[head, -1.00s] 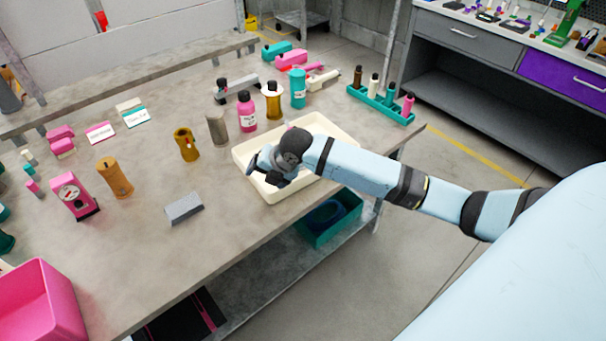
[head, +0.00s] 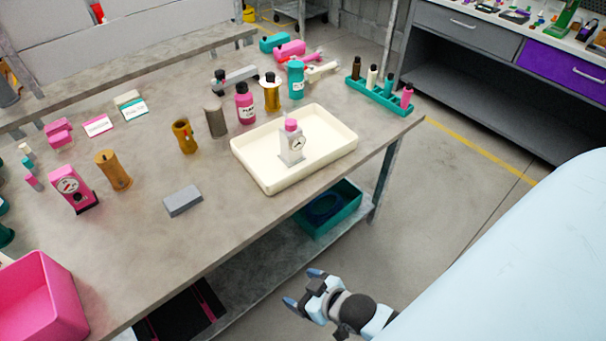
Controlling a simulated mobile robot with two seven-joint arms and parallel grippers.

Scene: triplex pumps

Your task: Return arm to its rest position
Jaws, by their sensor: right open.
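My right gripper (head: 302,289) is low at the bottom of the head view, in front of the workbench (head: 240,220) and off its near edge. Its two fingers are spread apart with nothing between them. The forearm behind it is short in view, and my large pale blue arm link fills the lower right. My left gripper is not in view.
A cream tray (head: 262,176) on the bench holds a white and pink gauge unit (head: 291,147). A grey block (head: 183,200), bottles and pump parts stand to its left and behind. A teal bin (head: 335,218) sits on the lower shelf. Floor right of the bench is clear.

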